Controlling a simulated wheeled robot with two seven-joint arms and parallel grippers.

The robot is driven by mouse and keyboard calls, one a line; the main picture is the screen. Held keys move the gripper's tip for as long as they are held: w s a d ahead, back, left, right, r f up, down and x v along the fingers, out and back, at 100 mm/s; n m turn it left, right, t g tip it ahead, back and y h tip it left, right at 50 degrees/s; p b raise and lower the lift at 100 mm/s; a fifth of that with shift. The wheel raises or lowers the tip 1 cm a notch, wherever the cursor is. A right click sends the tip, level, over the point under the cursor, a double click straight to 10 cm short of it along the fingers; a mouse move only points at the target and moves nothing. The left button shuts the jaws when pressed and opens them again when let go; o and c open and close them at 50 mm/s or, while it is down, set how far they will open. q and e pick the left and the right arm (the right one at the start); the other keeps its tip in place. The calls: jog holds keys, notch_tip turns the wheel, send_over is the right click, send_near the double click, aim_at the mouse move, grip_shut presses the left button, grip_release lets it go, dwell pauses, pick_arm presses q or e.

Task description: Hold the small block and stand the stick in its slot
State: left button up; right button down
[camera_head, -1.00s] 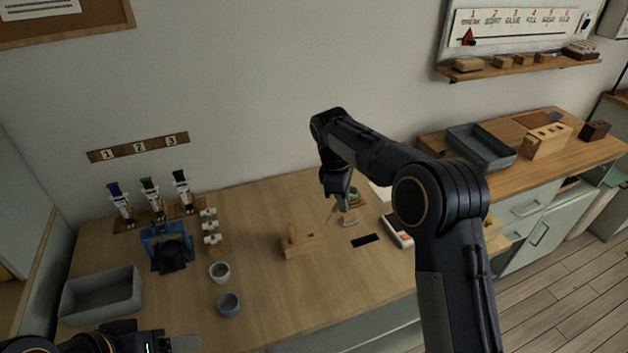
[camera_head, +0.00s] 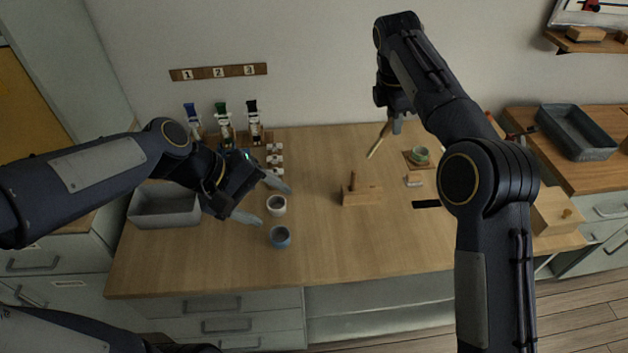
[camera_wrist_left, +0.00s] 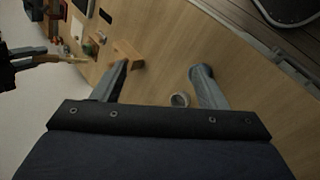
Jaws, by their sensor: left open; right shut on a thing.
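A small wooden block (camera_head: 368,198) sits on the table, with a short upright wooden piece at its left end. The block also shows in the left wrist view (camera_wrist_left: 127,50); its slot is too small to make out. My right gripper (camera_head: 396,124) is shut on a thin wooden stick (camera_head: 376,146), held tilted above the table behind the block. The stick also shows in the left wrist view (camera_wrist_left: 70,58).
A grey tray (camera_head: 165,210) is at the left. The table in front of the block is clear.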

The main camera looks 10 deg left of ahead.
pick_arm(q)
jog(key=w+d+f+n+h, duration=0.3)
jog(key=w+f+n, duration=0.3)
jog(key=w, duration=0.5)
jog(key=n+h, duration=0.3)
jog(key=n, duration=0.4)
send_near(344, 189)
jog(key=shift+s+d+r+t, duration=0.1)
jog(key=shift+s+d+t, duration=0.15)
jog(key=shift+d+t, duration=0.05)
jog(key=shift+w+d+f, duration=0.25)
jog(key=shift+d+f, duration=0.15)
jog(key=x, duration=1.1)
jog(key=shift+f, duration=0.1)
